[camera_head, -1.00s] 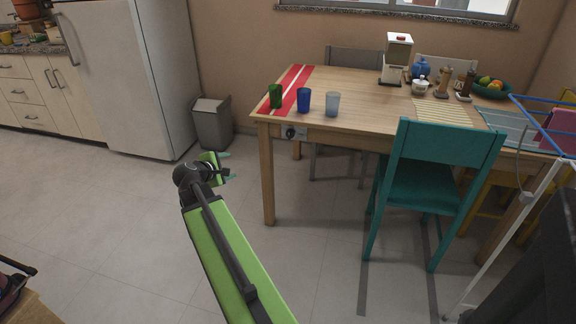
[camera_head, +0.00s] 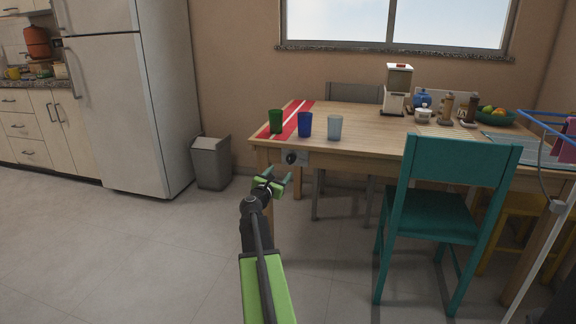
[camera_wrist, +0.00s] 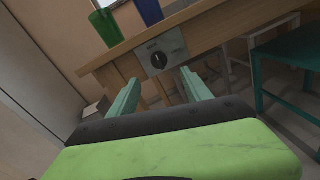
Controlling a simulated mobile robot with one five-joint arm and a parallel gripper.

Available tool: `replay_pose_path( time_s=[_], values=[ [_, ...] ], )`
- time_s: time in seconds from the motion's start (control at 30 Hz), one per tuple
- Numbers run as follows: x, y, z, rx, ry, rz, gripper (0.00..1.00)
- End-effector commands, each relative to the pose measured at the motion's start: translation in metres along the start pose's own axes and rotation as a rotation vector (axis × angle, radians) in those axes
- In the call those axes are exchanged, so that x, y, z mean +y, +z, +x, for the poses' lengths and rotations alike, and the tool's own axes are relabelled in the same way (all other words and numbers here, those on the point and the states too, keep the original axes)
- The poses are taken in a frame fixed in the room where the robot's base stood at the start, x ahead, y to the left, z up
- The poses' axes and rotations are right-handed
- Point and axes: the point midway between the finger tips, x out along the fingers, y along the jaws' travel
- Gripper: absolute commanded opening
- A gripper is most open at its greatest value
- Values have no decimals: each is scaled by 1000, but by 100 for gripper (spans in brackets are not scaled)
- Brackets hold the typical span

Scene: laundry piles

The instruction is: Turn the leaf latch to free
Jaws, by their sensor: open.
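The leaf latch (camera_head: 291,158) is a black knob on a grey plate on the table's front edge, near its left corner. In the wrist view the latch (camera_wrist: 157,60) shows ahead, just beyond and between the fingertips, with the black knob roughly upright on its plate. My gripper (camera_head: 278,176) is open and empty, a little below and left of the latch in the head view. In the wrist view its two green fingers (camera_wrist: 156,82) are spread apart and do not appear to touch the knob.
The wooden table (camera_head: 365,135) carries a green cup (camera_head: 276,121), a blue cup (camera_head: 305,125) and a pale cup (camera_head: 335,127) above the latch. A teal chair (camera_head: 440,215) stands right. A grey bin (camera_head: 211,163) stands left. The floor at left is clear.

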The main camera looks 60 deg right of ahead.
Motion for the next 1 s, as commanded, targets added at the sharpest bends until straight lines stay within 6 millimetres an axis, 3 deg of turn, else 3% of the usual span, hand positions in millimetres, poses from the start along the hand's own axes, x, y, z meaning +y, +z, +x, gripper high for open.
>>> replay_pose_path(
  time_s=[0.03,0.2,0.4,0.6,0.87,1.0],
  values=[
    [2,0,17,0,-2,0,58],
    [1,-1,60,0,-2,1,58],
    [1,-1,99,0,-2,2,58],
    [-1,0,113,0,-2,2,58],
    [-1,0,114,0,-2,2,58],
    [-2,0,114,0,-2,2,39]
  ],
)
